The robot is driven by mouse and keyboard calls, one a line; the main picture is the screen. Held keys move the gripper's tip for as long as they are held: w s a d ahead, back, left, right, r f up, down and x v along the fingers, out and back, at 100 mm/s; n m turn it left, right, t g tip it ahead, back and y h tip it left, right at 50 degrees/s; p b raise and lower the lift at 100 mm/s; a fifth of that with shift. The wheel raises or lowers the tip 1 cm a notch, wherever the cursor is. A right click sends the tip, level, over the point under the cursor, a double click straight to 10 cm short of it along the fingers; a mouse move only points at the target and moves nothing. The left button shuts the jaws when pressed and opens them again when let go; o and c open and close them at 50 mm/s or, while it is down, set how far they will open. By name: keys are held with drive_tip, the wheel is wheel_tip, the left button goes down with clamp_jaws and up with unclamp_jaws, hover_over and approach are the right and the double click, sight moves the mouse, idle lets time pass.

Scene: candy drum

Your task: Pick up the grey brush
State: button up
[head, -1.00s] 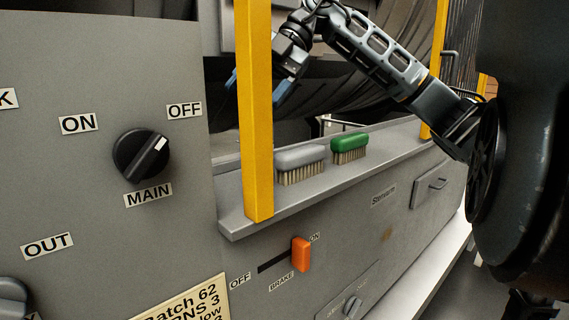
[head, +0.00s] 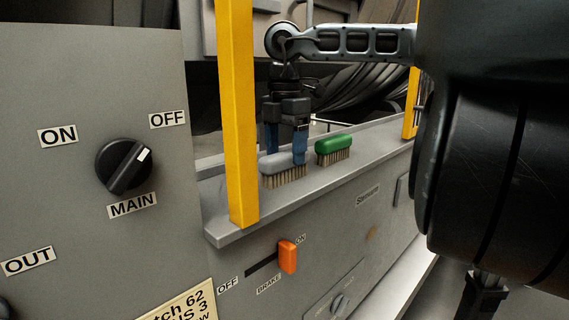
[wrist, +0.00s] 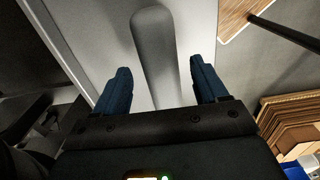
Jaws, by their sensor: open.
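The grey brush (head: 283,170) lies bristles down on the grey ledge, just right of the near yellow post. It also shows in the wrist view as a long grey back (wrist: 155,55) running between the fingers. My gripper (head: 286,150) points down over the brush, its blue fingers on either side of it. In the wrist view my gripper (wrist: 162,88) is open, with a gap between each finger and the brush. One finger covers part of the brush in the head view.
A green brush (head: 333,149) stands close to the right of the grey one. Yellow posts (head: 238,110) rise from the ledge (head: 310,190). An orange brake lever (head: 287,256) and a black MAIN knob (head: 123,167) are on the panels.

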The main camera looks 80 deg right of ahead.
sight(285, 152)
drive_tip(key=shift+a+f+p, duration=0.1)
drive_tip(key=shift+f+p, duration=0.2)
drive_tip(key=shift+f, duration=1.55)
drive_tip(key=shift+c, duration=0.4)
